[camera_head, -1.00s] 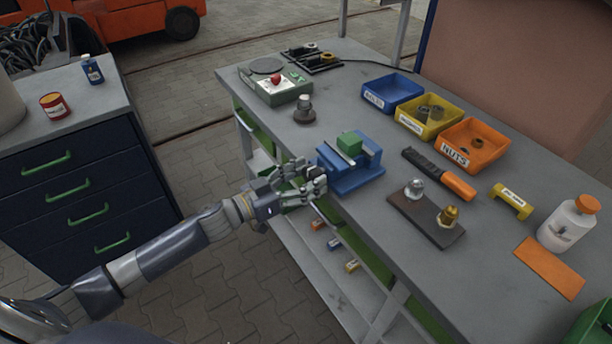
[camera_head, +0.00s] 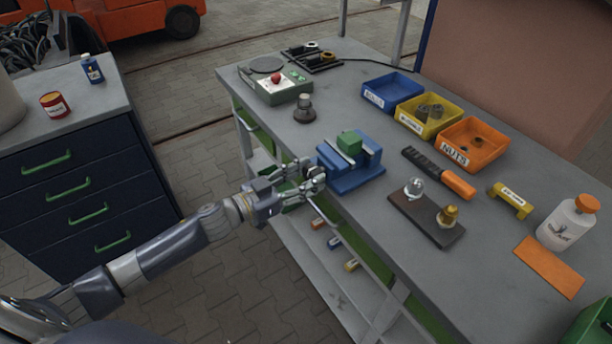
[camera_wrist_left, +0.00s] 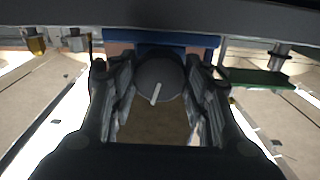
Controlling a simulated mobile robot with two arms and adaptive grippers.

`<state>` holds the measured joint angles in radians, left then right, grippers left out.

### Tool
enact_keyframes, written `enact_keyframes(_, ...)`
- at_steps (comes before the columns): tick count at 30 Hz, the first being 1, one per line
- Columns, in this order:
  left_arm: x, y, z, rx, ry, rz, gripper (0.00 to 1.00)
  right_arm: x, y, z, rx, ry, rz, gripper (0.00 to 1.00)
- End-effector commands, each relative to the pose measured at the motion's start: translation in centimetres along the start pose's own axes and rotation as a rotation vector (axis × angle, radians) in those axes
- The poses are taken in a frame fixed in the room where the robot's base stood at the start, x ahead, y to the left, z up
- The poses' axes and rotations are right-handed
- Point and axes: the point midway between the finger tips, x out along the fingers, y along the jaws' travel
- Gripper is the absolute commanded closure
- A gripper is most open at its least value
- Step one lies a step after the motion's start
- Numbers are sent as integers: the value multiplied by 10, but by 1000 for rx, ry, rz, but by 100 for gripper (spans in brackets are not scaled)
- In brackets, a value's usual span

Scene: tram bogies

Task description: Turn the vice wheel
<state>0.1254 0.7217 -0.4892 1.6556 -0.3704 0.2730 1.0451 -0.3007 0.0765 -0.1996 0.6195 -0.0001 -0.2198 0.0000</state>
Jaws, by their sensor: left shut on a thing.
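The blue vice (camera_head: 352,176) stands at the near edge of the workbench with a green block (camera_head: 350,143) between its jaws. My left gripper (camera_head: 314,178) is at the vice's near-left side, at the bench edge. In the left wrist view, the vice wheel (camera_wrist_left: 158,80) is a dark grey disc with a pale mark slanting on its face. My left gripper's fingers (camera_wrist_left: 162,90) are on either side of the wheel and shut on it. In the head view the fingers mostly hide the wheel. My right gripper is in neither view.
On the workbench (camera_head: 420,270) stand a blue bin (camera_head: 376,104), a yellow bin (camera_head: 404,121) and an orange bin (camera_head: 494,152). A dark plate (camera_head: 414,217) with two fittings lies right of the vice. A drawer cabinet (camera_head: 140,140) stands left, with floor between.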

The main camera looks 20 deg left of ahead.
Motion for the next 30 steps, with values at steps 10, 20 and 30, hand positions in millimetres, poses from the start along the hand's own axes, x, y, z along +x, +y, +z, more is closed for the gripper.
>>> enact_keyframes(10, 0, 0, 0, 313, 1, 0, 80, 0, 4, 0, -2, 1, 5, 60)
enact_keyframes(20, 0, 1, 1, 629, 2, 0, 80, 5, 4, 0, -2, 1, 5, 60)
enact_keyframes(30, 0, 2, 2, 953, 2, 0, 80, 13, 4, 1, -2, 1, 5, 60)
